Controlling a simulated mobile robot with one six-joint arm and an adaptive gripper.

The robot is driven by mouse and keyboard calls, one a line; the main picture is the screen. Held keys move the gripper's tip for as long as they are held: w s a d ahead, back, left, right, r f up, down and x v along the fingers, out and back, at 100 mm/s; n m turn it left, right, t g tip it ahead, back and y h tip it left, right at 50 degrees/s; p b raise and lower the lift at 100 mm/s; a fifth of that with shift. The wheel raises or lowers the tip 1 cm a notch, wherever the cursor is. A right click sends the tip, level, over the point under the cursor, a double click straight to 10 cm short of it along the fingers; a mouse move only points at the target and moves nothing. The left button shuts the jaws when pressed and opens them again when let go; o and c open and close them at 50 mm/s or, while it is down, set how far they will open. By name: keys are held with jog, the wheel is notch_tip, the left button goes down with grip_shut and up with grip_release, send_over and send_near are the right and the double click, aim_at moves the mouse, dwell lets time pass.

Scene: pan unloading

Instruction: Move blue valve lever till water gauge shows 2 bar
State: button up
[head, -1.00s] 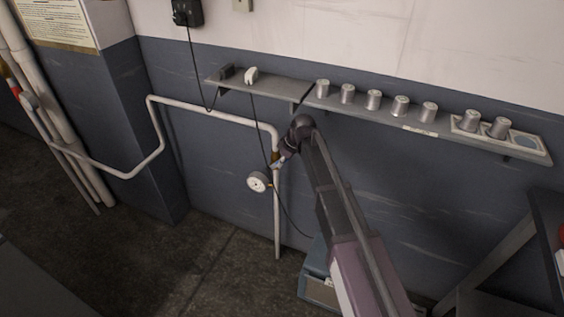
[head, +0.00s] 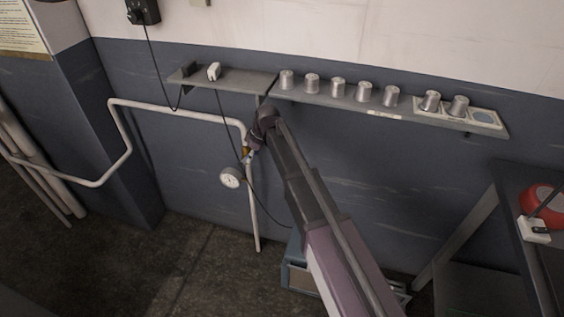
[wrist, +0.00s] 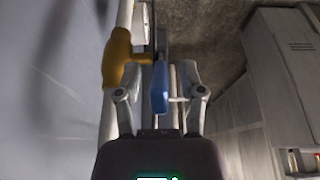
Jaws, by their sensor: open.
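The blue valve lever (wrist: 159,90) stands between the two fingers of my gripper (wrist: 160,78) in the wrist view. The fingers are apart, and I cannot tell whether either one touches the lever. The brass-yellow valve body (wrist: 118,58) is just left of and beyond the lever, on the white pipe. The round white water gauge (head: 231,177) hangs beside the pipe in the head view. Its needle and numbers are too small to read. In the head view my gripper (head: 250,152) is at the valve, small and partly hidden by my wrist.
A wall shelf (head: 340,99) with several metal cups runs above and right of the valve. A black cable hangs near the pipe (head: 180,107). A blue-grey box (head: 296,262) sits on the floor behind my arm. A table with a red pan (head: 541,199) is at right.

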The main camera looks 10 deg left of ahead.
jog(key=shift+d+f, duration=0.1)
jog(key=shift+d+f+b, duration=0.1)
jog(key=shift+b, duration=0.2)
jog(key=shift+d+r+y+p, duration=0.15)
jog(key=shift+r+y+p, duration=0.15)
jog(key=shift+r+p, duration=0.3)
jog(key=shift+s+d+r, duration=0.1)
jog(key=shift+d, duration=0.25)
jog(key=s+d+m+h, duration=0.1)
jog(key=s+d+m, duration=0.3)
jog(key=d, duration=1.1)
jog(key=s+d+f+m+h, duration=0.1)
jog(key=s+d+m, duration=0.2)
jog(key=d, duration=1.2)
jog(key=shift+s+d+m+h, duration=0.15)
jog(key=shift+s+m+h, duration=0.2)
jog(key=shift+m, duration=0.85)
